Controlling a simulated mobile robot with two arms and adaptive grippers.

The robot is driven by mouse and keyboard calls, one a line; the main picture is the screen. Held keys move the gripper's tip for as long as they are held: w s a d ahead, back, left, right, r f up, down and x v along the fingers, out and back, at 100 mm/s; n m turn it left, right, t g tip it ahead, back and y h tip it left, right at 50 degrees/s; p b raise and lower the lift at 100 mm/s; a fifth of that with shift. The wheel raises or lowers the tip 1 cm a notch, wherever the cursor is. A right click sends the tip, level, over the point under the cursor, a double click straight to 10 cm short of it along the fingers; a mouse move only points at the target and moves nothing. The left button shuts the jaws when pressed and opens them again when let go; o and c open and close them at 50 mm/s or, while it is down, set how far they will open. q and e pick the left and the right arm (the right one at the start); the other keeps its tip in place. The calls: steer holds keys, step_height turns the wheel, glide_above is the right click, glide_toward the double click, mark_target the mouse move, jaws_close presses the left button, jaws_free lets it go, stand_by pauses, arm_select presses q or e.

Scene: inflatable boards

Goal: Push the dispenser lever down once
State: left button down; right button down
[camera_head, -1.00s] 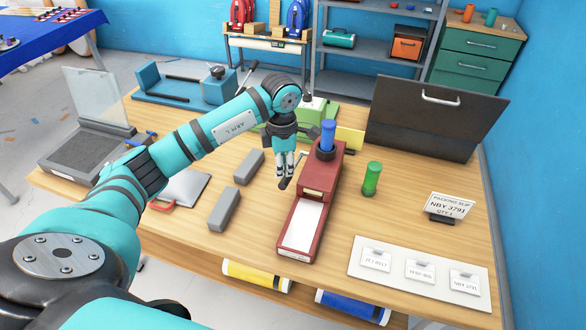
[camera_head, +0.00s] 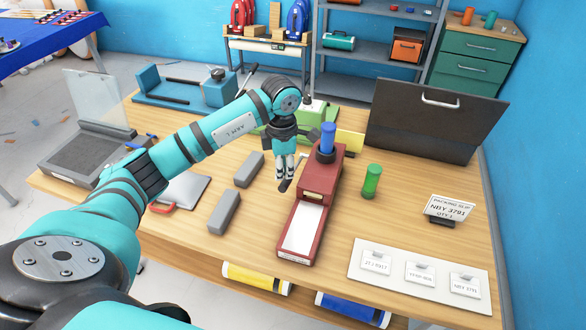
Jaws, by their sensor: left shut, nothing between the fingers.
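The red dispenser (camera_head: 314,198) stands on the wooden table, with a white slip in its front tray and a blue cylinder (camera_head: 327,137) upright in its top. A dark lever end (camera_head: 285,186) shows on the dispenser's left side, right under my left fingertips. My left gripper (camera_head: 284,177) points down beside the dispenser, shut and empty. Its tips appear to touch the lever, though the exact contact is too small to tell. Part of the lever is hidden behind the gripper. My right gripper is out of view.
Grey blocks (camera_head: 224,212) lie left of the dispenser. A green cylinder (camera_head: 371,181) stands to its right, near a packing slip sign (camera_head: 449,209). A white board with labels (camera_head: 397,258) lies at the front right. A dark panel (camera_head: 435,115) stands behind.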

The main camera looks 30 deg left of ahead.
arm_select(q)
steer(key=shift+f+b, duration=4.8)
steer(key=shift+f, duration=1.3)
steer(key=shift+r, duration=0.25)
steer(key=shift+r+p, duration=0.1)
steer(key=shift+p, duration=0.2)
steer(key=shift+r, duration=0.3)
steer(key=shift+r+p, duration=4.05)
steer(key=shift+r, duration=2.15)
steer(key=shift+d, duration=0.1)
